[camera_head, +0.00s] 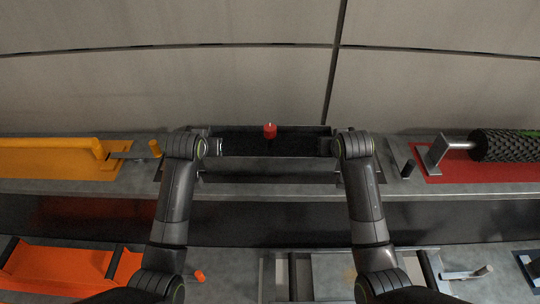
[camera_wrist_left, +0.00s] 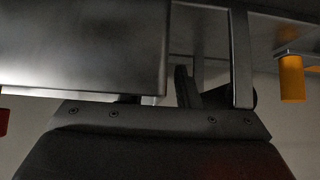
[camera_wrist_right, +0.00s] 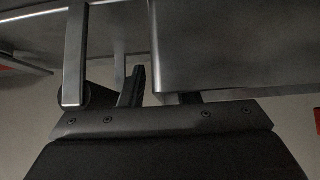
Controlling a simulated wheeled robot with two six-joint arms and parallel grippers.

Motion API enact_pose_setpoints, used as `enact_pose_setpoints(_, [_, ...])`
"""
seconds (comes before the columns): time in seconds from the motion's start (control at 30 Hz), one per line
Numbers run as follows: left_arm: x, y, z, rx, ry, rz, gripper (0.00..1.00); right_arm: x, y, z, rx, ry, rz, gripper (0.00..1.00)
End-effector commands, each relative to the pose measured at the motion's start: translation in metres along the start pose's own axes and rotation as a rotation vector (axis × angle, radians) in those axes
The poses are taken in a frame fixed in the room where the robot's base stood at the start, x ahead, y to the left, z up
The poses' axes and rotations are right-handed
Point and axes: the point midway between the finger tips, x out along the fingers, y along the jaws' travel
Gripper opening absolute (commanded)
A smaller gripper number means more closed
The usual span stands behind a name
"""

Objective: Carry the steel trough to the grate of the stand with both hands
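The steel trough (camera_head: 232,153) lies long side across the middle of the head view, its inside dark. My left gripper (camera_head: 213,147) is at its left end and my right gripper (camera_head: 327,147) at its right end. The trough's smooth steel wall fills the upper left of the left wrist view (camera_wrist_left: 80,45) and the upper right of the right wrist view (camera_wrist_right: 235,45). A flat handle bar stands beside each end, in the left (camera_wrist_left: 241,60) and right (camera_wrist_right: 75,55) wrist views. Dark fingers reach up near these handles. Their closure is hidden. I cannot pick out the grate surely.
A red knob-like object (camera_head: 270,131) shows at the trough's middle. An orange tray (camera_head: 50,158) is on the left, a black roller (camera_head: 505,145) on a red plate on the right. A lower shelf holds an orange piece (camera_head: 60,272) and a pale framed panel (camera_head: 335,275).

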Motion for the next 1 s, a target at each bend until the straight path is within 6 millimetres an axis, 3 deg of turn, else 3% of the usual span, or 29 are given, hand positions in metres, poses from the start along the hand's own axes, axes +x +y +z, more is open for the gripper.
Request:
enact_pose_setpoints(0.4, [0.0043,-0.0001,-0.0001,0.000,0.001,0.000,0.28,0.0042,0.0001,-0.0004,0.000,0.001,0.000,0.28])
enact_pose_setpoints(0.63, [0.0042,0.0000,-0.0001,0.000,0.001,0.000,0.00,0.0041,0.0000,-0.0003,0.000,0.001,0.000,0.00])
enact_pose_setpoints(1.0, [0.0041,-0.0001,-0.0001,0.000,0.000,0.000,0.00,0.0040,0.0000,-0.0002,0.000,0.001,0.000,0.00])
